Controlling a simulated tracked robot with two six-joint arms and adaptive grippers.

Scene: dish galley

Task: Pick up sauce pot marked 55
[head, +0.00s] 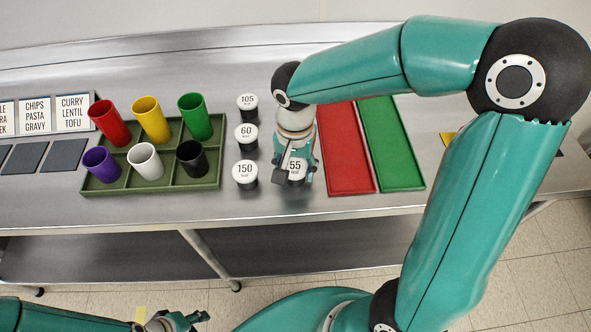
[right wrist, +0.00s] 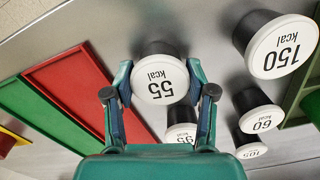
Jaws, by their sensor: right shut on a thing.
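The sauce pot marked 55 (head: 296,167) is black with a white lid, at the front of the counter to the right of the pot marked 150. My right gripper (head: 293,178) is over it from above and shut on it. In the right wrist view the pot marked 55 (right wrist: 160,82) sits between the two fingers (right wrist: 158,93). It looks upright; I cannot tell whether it touches the counter. My left gripper (head: 176,322) is empty at the bottom edge, partly cut off, away from the counter.
Pots marked 150 (head: 245,172), 60 (head: 246,132) and 105 (head: 247,102) stand in a column to the left. A pot marked 95 (right wrist: 181,136) stands behind. Red (head: 345,150) and green (head: 392,145) trays lie to the right. A green cup crate (head: 150,187) is at left.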

